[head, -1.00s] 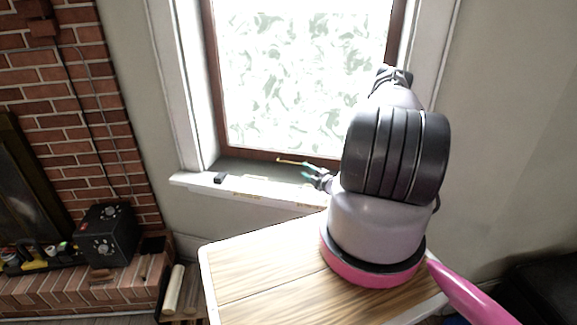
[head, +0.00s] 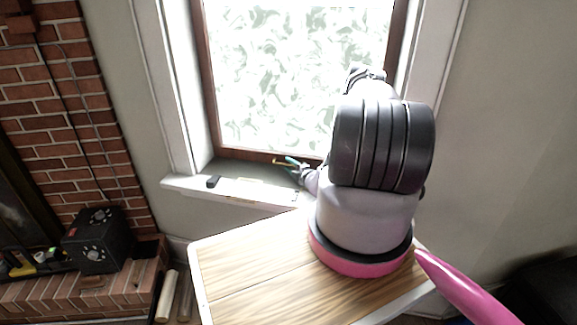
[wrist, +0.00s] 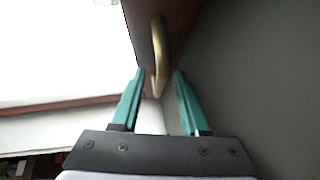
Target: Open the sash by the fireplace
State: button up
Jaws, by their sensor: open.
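The window sash by the fireplace has a dark wooden frame (head: 240,153) and patterned, bright glass (head: 290,75). It looks closed. A curved brass handle (wrist: 160,55) sticks out from its brown lower rail (wrist: 183,22); in the head view the handle (head: 280,162) shows small at the bottom of the sash. My gripper (wrist: 159,76) is open, with its teal fingers on either side of the handle's near end. I cannot tell whether either finger touches it. In the head view my gripper (head: 293,164) is small and partly hidden by my arm.
A wood-topped table (head: 240,257) stands in front. The brick fireplace (head: 80,110) and a black box (head: 98,240) are at left.

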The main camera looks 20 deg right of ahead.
grip_shut()
dwell(1.4)
